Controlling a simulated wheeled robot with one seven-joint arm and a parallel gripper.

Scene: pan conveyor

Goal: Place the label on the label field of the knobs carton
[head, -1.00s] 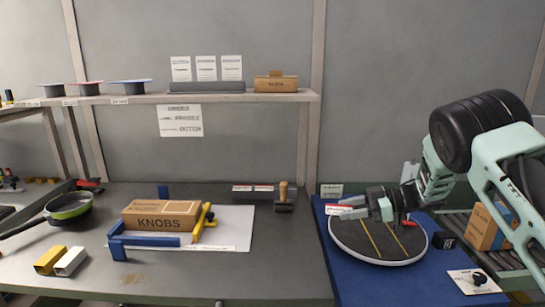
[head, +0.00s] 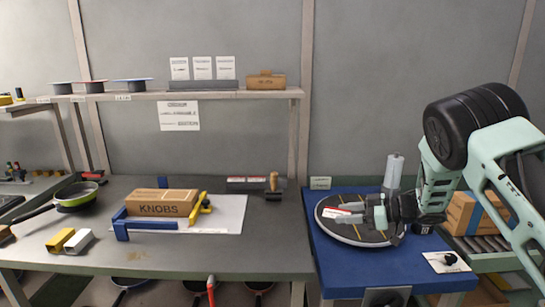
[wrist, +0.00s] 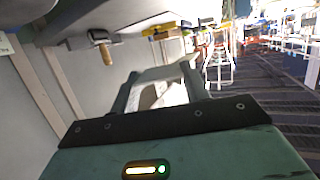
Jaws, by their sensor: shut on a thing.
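The knobs carton (head: 165,210) is a brown box lettered KNOBS. It lies on a white sheet on the grey bench, between a blue corner frame (head: 148,224) and a yellow clamp (head: 201,207). I cannot make out its label field. My gripper (head: 362,214) is over the round dark turntable on the blue table, well to the right of the carton. It is shut on the label (head: 340,213), a white piece with a red strip. In the wrist view a pale piece (wrist: 170,96) shows between my fingers (wrist: 160,85); its print cannot be read.
Two labels lie on a dark holder (head: 246,180) beside a wooden-handled stamp (head: 273,184) at the bench back. A grey upright cylinder (head: 393,172) stands behind the turntable (head: 350,235). A pan (head: 76,196) and yellow and white blocks (head: 70,241) are at the left.

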